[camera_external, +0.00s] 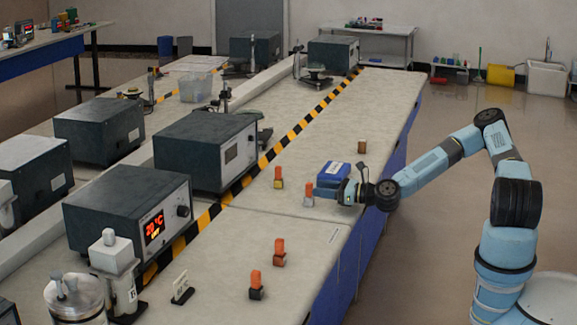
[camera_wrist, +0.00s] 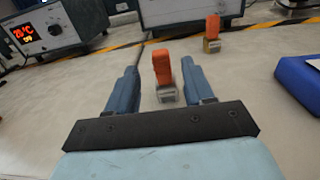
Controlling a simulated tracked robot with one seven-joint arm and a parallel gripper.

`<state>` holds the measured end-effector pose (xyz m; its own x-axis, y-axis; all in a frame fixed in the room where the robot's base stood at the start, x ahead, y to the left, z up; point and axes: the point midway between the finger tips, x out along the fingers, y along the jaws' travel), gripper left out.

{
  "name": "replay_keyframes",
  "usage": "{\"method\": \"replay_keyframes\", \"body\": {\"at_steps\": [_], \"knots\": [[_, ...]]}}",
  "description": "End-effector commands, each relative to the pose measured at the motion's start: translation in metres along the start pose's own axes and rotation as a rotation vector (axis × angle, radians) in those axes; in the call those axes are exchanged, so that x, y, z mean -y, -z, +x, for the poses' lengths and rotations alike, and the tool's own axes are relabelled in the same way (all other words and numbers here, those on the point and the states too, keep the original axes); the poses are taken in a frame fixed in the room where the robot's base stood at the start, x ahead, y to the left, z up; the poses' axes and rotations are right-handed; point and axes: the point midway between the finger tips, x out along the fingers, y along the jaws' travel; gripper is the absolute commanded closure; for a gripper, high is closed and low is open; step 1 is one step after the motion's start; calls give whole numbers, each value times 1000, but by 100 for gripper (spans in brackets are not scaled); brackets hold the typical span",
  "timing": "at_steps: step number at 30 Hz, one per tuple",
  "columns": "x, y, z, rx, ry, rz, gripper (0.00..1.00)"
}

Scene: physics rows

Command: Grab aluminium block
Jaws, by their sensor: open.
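The aluminium block looks to be the silver-grey base with an orange upright top (camera_external: 308,195) on the bench in the external view. In the wrist view this block (camera_wrist: 165,77) stands upright between my two blue fingers, nearer the right one. My gripper (camera_external: 327,191) is open and low over the bench, with its fingers pointing left at the block. In the wrist view my gripper (camera_wrist: 159,68) has a finger on each side of the block, with a visible gap on the left. Contact on the right side is hard to tell.
A similar block with a yellowish base (camera_external: 279,179) stands just beyond; it also shows in the wrist view (camera_wrist: 212,35). A blue box (camera_external: 334,171) sits close beside my gripper. Two more orange-topped blocks (camera_external: 279,253) (camera_external: 256,285) stand nearer the camera. Instrument boxes (camera_external: 205,148) line the left.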

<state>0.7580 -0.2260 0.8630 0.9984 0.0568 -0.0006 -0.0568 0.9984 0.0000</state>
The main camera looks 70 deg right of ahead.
Motion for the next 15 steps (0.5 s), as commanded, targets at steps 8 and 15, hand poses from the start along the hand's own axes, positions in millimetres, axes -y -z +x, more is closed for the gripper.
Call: {"method": "replay_keyframes", "body": {"at_steps": [8,15], "knots": [[0,0,16,0,0,-1,48],[1,3,44,1,-1,-2,48]]}}
